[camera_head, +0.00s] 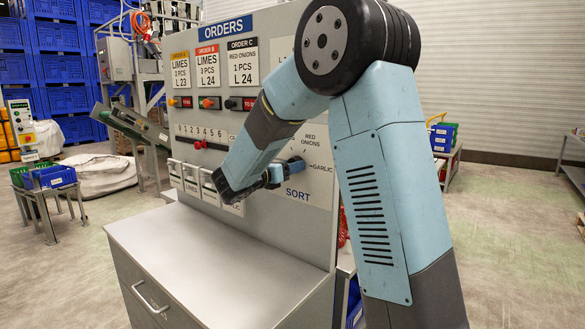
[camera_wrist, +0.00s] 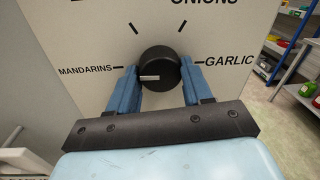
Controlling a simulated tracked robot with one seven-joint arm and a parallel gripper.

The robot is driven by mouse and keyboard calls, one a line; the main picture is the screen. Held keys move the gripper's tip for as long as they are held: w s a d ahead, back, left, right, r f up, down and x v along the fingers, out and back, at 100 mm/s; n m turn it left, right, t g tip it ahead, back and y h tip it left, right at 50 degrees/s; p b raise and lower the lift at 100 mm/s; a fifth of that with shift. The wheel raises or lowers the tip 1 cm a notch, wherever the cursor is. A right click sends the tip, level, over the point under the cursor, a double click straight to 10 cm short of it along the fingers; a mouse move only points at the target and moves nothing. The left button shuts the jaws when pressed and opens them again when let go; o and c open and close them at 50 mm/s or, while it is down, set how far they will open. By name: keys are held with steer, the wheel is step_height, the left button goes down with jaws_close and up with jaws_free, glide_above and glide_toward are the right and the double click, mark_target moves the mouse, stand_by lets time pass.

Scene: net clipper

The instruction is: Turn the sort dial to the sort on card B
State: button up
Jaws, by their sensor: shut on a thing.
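The order board's card B (camera_head: 208,66) is red-headed and reads LIMES, 3 PCS, L 24. The sort dial (camera_wrist: 158,66) is a round black knob with a white pointer line on the panel marked SORT (camera_head: 298,195). In the wrist view the line points left, roughly toward MANDARINS (camera_wrist: 85,70). GARLIC (camera_wrist: 228,61) is on the right and ONIONS is cut off at the top. My gripper (camera_wrist: 159,76) is shut on the dial, one blue finger on each side.
Card A (camera_head: 181,68) and card C (camera_head: 243,62) flank card B. Small buttons and a numbered row with a red knob (camera_head: 199,145) are left of my arm. A grey cabinet top (camera_head: 215,255) juts out below the board.

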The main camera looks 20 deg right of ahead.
steer(key=m, duration=0.7)
steer(key=m+y, duration=0.1)
steer(key=m, duration=0.2)
steer(key=shift+a+m, duration=0.25)
steer(key=shift+m, duration=0.15)
stand_by(0.4)
steer(key=o, duration=1)
steer(key=shift+o, duration=0.2)
steer(key=shift+d+r, duration=0.1)
steer(key=f+v, duration=0.1)
steer(key=v, duration=1.2)
steer(key=shift+s+a+r, duration=0.3)
steer(key=shift+a+r, duration=0.05)
